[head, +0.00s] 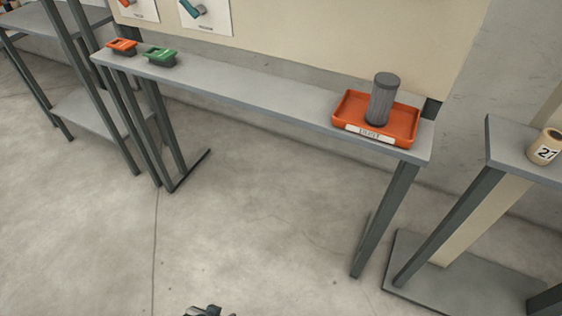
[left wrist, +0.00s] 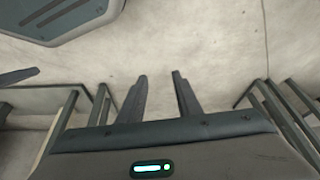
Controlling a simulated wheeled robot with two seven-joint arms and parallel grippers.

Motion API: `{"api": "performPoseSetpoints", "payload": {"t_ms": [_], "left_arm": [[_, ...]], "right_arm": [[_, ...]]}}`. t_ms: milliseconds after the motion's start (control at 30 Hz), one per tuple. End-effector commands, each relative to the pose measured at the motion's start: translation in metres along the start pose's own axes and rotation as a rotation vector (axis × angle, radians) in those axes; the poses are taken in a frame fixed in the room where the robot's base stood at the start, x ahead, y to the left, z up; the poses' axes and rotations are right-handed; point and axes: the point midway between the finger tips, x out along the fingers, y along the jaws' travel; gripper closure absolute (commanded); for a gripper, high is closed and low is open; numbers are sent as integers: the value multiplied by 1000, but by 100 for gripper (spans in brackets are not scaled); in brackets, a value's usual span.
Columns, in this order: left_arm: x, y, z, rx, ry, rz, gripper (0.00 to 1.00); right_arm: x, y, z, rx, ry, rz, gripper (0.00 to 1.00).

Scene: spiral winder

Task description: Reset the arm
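In the left wrist view my left gripper (left wrist: 160,76) has its two dark fingers apart, with nothing between them and bare floor beyond. In the head view only a small dark piece of a gripper shows at the bottom edge, left of centre, and its fingers cannot be made out. My right gripper cannot be made out in either view. No gripper touches any object.
A narrow grey bench (head: 240,86) holds an orange piece (head: 122,46), a green piece (head: 160,57), and an orange tray (head: 350,104) with a grey ribbed cylinder (head: 383,100). A numbered beige roll (head: 545,146) stands on a right-hand table (head: 508,142). The floor in front is clear.

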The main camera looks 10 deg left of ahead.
Motion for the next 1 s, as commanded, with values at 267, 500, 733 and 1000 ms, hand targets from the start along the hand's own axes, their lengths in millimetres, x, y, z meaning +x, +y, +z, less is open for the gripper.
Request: {"api": "performPoseSetpoints", "payload": {"t_ms": [267,500,733,1000], "left_arm": [[89,13,47,5,51,18,69],[127,20,81,9,88,27,69],[134,21,89,11,102,29,69],[134,21,89,11,101,29,69]], "right_arm": [[0,0,0,0,0,0,100],[0,0,0,0,0,0,100],[0,0,0,0,1,0,100],[0,0,0,0,1,0,100]]}}
